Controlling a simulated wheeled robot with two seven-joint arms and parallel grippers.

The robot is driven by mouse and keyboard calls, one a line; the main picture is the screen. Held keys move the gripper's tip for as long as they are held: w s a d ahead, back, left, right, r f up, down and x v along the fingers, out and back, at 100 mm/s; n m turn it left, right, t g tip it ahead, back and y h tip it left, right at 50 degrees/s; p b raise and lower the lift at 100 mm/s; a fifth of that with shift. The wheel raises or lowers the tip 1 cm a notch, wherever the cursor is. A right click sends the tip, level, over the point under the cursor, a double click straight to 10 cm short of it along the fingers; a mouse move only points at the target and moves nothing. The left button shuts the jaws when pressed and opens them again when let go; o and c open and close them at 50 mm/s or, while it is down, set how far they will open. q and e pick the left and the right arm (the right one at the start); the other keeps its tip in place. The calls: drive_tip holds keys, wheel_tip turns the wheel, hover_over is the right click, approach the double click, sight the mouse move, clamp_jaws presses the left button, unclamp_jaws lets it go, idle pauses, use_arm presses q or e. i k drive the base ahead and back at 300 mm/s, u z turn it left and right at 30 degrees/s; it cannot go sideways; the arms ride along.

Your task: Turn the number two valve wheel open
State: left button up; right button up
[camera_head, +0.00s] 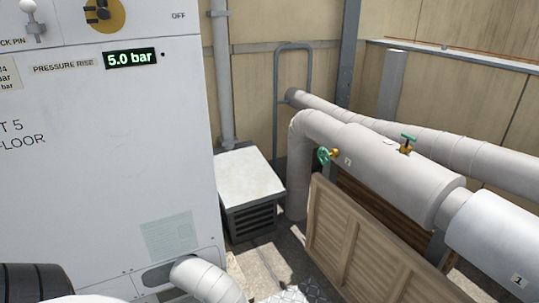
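A green valve wheel (325,156) on a brass stem sits on the side of the thick grey lagged pipe (385,160), near its bend. A small white tag (347,161) is on the pipe just right of it; its number is too small to read surely. A second green valve handle (408,137) on a brass body stands on top of the same pipe, further right. It appears as a T from this angle. Which one is number two cannot be told for sure. Neither of my grippers is in view, and nothing touches either valve.
A white cabinet (110,150) with a display (131,58) reading 5.0 bar fills the left. A grey vented box (249,190) stands beside it. A wooden slatted panel (355,250) leans below the pipe. A tag reading 1 (518,281) is on the lower right pipe.

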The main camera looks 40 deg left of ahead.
sight(328, 154)
drive_tip(key=u, duration=1.6)
drive_tip(key=k, duration=1.2)
drive_tip(key=z, duration=0.5)
drive_tip(key=i, duration=1.7)
drive_tip(key=u, duration=0.8)
